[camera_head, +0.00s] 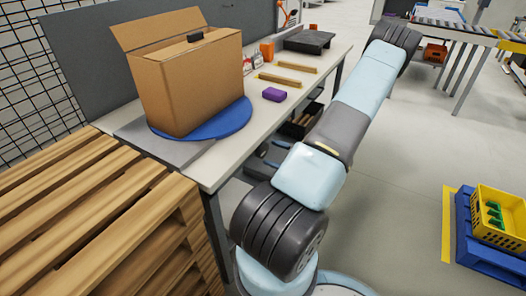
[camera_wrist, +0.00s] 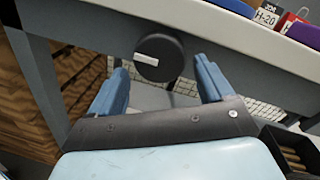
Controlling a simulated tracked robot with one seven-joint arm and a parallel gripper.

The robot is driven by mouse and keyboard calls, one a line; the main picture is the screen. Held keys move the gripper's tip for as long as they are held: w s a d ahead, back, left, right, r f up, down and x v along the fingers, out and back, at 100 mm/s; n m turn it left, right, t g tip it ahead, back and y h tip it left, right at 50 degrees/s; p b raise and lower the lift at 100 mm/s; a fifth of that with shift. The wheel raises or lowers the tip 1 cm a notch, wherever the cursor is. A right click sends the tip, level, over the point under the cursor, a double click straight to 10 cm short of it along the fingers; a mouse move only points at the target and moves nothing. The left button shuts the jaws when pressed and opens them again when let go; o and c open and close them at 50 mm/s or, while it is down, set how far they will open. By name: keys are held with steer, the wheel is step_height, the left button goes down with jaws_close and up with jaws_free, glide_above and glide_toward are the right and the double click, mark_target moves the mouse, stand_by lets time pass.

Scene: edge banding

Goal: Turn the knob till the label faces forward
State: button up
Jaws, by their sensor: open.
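The knob (camera_wrist: 160,52) is a round black disc at the front of the workbench, in the upper middle of the wrist view. Its label (camera_wrist: 147,60) is a short white strip on the left half of the face, nearly level and slightly tilted in the picture. My gripper (camera_wrist: 161,75) is open, with one blue finger on each side of the knob. The gap at the right finger is clear; I cannot tell how far the tips are from the knob in depth. I cannot make out the knob in the head view.
The workbench (camera_head: 222,165) carries an open cardboard box (camera_head: 190,85) on a blue turntable (camera_head: 235,118), and a purple block (camera_head: 274,94). A wooden pallet stack (camera_head: 90,215) stands at its near end. A yellow crate (camera_head: 498,215) sits at right. The floor between is clear.

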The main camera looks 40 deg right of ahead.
mark_target(265, 151)
steer(key=shift+x, duration=2.45)
steer(key=c, duration=0.7)
steer(key=shift+c, duration=0.2)
steer(key=shift+m, duration=0.3)
steer(key=m, duration=0.4)
steer(key=shift+m, duration=0.4)
steer(key=m+t, duration=0.1)
steer(key=m, duration=0.4)
steer(key=shift+f, duration=0.1)
steer(key=shift+m, duration=0.3)
